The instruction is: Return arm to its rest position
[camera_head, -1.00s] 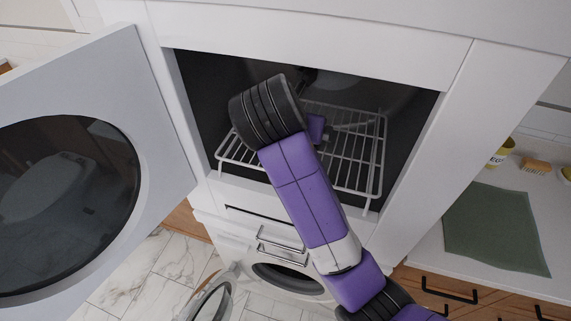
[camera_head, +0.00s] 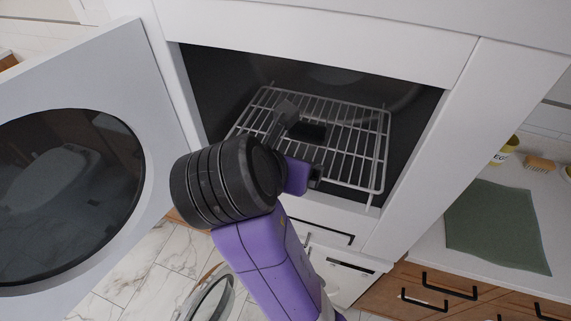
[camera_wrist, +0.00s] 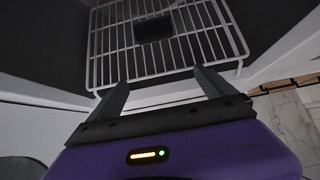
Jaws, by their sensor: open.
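My purple and black arm reaches up in front of the open appliance. My gripper (camera_head: 300,148) is at the front of the opening, over the front part of the white wire rack (camera_head: 362,150). In the wrist view my gripper (camera_wrist: 165,88) shows two dark fingers spread apart with nothing between them. The rack (camera_wrist: 110,65) lies ahead of the fingers. A small dark object (camera_wrist: 152,29) is on the rack, and it also shows in the head view (camera_head: 312,131). My wrist hides part of the rack's left side.
The appliance door (camera_head: 150,120) with its round dark window stands open at left. A white side panel (camera_head: 425,150) bounds the opening at right. A counter holds a green cloth (camera_head: 492,225), a brush (camera_head: 541,163) and a yellow container (camera_head: 507,148). A lower round door (camera_head: 210,297) is open.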

